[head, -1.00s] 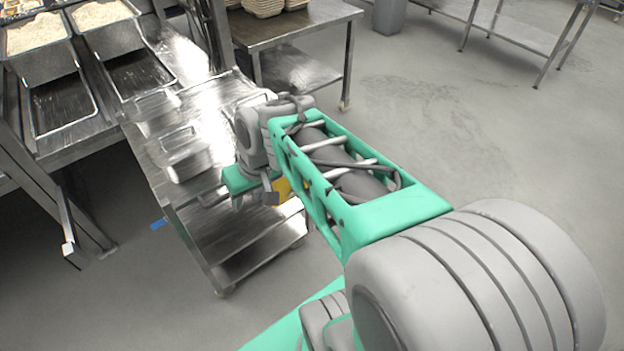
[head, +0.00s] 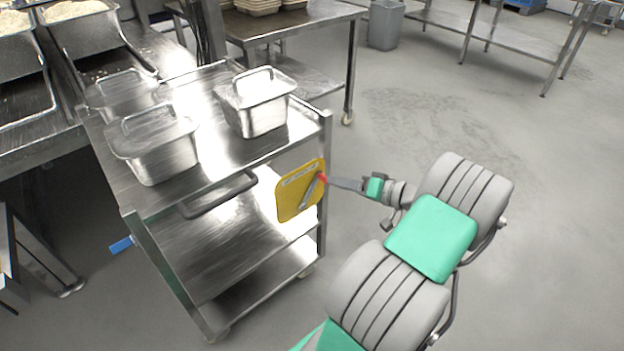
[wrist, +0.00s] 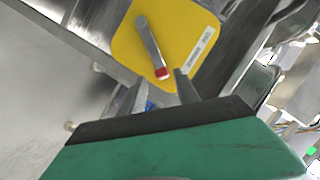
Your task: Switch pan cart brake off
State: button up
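The steel pan cart (head: 215,175) stands at centre left in the head view. A yellow brake plate (head: 289,197) is fixed at its near right corner. A grey brake lever (head: 309,194) with a red tip lies slanted across the plate. The wrist view shows the plate (wrist: 185,30) and lever (wrist: 149,42) close up, with the red tip nearest my gripper. My gripper (head: 337,182) is at the red tip, coming from the right. In the wrist view its fingers (wrist: 162,90) are apart, with the red tip just beyond the gap. Contact cannot be told.
Several lidded steel pans (head: 256,101) stand on the cart top. A dark push handle (head: 220,195) juts from its near side. A steel counter with rice trays (head: 85,30) adjoins at the left. Another table (head: 290,25) is behind. Floor to the right is clear.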

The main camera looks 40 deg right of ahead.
aim_at(316, 179)
jog(key=b+x, duration=0.1)
jog(key=x, duration=0.3)
jog(key=b+x, duration=0.1)
jog(key=x, duration=0.3)
jog(key=shift+s+a, duration=0.1)
jog(key=shift+a, duration=0.1)
jog(key=shift+r, duration=0.1)
jog(key=shift+c, duration=0.4)
grip_shut()
dwell(0.4)
